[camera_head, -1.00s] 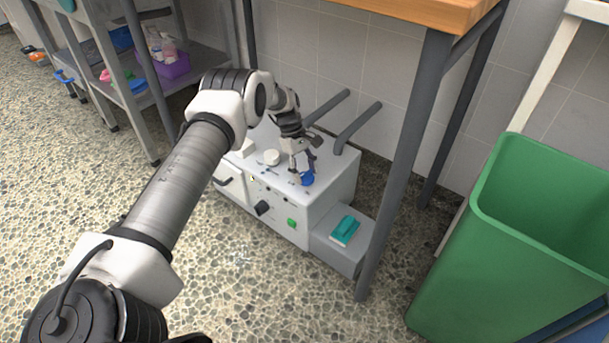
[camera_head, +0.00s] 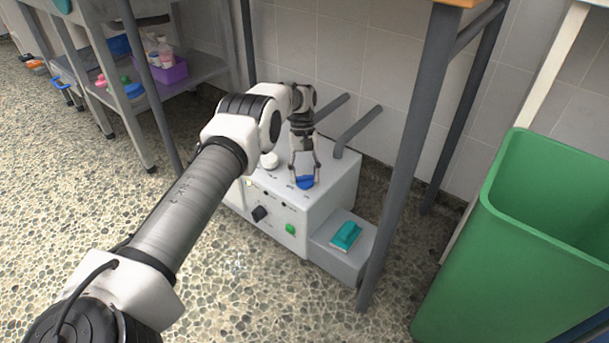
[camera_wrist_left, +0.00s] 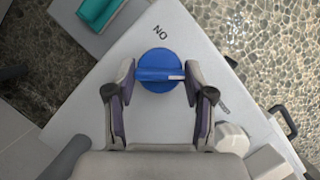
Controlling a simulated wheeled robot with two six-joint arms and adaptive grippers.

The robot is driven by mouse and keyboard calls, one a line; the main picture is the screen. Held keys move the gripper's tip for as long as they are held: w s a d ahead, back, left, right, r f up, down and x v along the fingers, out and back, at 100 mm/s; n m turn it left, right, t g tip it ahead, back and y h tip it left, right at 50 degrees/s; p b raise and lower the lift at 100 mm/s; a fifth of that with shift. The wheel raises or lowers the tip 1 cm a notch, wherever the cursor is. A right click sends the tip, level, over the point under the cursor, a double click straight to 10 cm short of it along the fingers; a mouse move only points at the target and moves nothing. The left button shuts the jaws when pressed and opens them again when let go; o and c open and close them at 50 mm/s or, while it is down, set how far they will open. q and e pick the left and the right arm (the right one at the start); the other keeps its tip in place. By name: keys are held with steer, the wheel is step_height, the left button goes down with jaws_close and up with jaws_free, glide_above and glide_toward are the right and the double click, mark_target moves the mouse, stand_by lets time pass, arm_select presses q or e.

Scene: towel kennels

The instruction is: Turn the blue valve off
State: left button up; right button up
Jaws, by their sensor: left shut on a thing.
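The blue valve (camera_head: 305,183) is a round knob with a raised grip bar on top of a white machine (camera_head: 335,190). In the left wrist view the valve (camera_wrist_left: 158,84) has a white mark at the right end of its bar. An upside-down "ON" label is printed above it, and a smaller label lies to the lower right, too small to read. My left gripper (camera_head: 304,178) reaches down from above and is shut on the valve, with one finger at each end of the bar (camera_wrist_left: 159,73). My right gripper is not in view.
A white knob (camera_head: 269,160) is beside the valve. Two grey pipes (camera_head: 357,132) rise behind. A teal object (camera_head: 346,235) sits on a low grey box at the right. A table leg (camera_head: 410,160) and a green bin (camera_head: 500,240) stand further right.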

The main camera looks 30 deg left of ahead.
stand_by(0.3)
arm_select(q)
steer(key=o, duration=1.2)
steer(key=shift+c, duration=0.2)
step_height(320, 180, up, 10)
